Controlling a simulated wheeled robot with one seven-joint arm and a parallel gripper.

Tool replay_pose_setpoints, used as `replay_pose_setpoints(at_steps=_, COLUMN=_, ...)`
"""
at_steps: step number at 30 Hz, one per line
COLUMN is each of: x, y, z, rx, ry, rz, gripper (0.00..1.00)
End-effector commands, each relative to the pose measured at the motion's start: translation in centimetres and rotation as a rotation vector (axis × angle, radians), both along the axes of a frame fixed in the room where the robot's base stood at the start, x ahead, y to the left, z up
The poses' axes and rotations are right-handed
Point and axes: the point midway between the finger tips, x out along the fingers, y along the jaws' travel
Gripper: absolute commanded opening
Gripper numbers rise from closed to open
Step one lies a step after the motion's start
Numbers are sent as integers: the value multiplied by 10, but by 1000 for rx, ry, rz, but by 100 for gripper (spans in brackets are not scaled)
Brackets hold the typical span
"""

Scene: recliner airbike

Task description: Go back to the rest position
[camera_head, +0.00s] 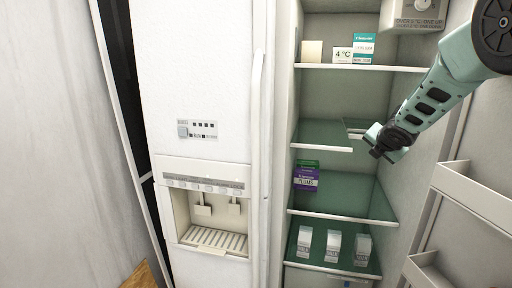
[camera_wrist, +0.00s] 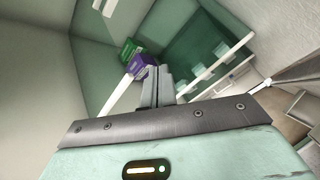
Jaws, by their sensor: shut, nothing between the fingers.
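My gripper (camera_head: 376,141) reaches from the upper right into the open refrigerator compartment in the head view, near the middle shelf. In the wrist view my gripper (camera_wrist: 158,72) shows its two grey fingers together, with nothing between them. The fingertips point toward a purple box (camera_wrist: 143,66) and a green box (camera_wrist: 130,47), which lie beyond them. In the head view the purple box (camera_head: 306,179) and green box (camera_head: 308,164) stand at the left of a lower shelf, apart from the gripper.
Small white boxes (camera_head: 332,246) stand on the bottom visible shelf. Cartons (camera_head: 363,48) stand on the top shelf. The middle glass shelf (camera_head: 322,148) is close to my gripper. Door bins (camera_head: 478,195) are at the right. A white door with a dispenser (camera_head: 207,205) stands at the left.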

Motion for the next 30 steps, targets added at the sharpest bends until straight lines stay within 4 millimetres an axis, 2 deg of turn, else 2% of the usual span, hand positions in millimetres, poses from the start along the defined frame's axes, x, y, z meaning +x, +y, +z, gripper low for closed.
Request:
replay_pose_setpoints(at_steps=1, x=-22, y=33, z=-6, rx=143, ry=19, rz=-74, gripper=0)
replay_pose_setpoints(at_steps=5, x=-85, y=103, z=-23, rx=460, ry=113, rz=-291, gripper=0)
replay_pose_setpoints(at_steps=6, x=-106, y=122, z=-27, rx=538, ry=150, rz=-357, gripper=0)
replay_pose_setpoints(at_steps=8, x=-139, y=150, z=-33, rx=641, ry=206, rz=-453, gripper=0)
replay_pose_setpoints(at_steps=9, x=-163, y=167, z=-37, rx=700, ry=246, rz=-517, gripper=0)
replay_pose_setpoints(at_steps=11, x=-200, y=190, z=-43, rx=773, ry=307, rz=-618, gripper=0)
replay_pose_setpoints(at_steps=14, x=-266, y=221, z=-51, rx=860, ry=406, rz=-786, gripper=0)
replay_pose_setpoints(at_steps=15, x=-293, y=231, z=-54, rx=882, ry=442, rz=-858, gripper=0)
replay_pose_setpoints(at_steps=18, x=-359, y=247, z=-63, rx=907, ry=518, rz=-1032, gripper=0)
replay_pose_setpoints(at_steps=21, x=-414, y=253, z=-69, rx=904, ry=563, rz=-1186, gripper=0)
replay_pose_setpoints(at_steps=24, x=-454, y=253, z=-74, rx=887, ry=582, rz=-1302, gripper=0)
replay_pose_setpoints(at_steps=27, x=-476, y=251, z=-77, rx=874, ry=588, rz=-1372, gripper=0)
replay_pose_setpoints(at_steps=30, x=-484, y=250, z=-78, rx=869, ry=588, rz=-1399, gripper=0)
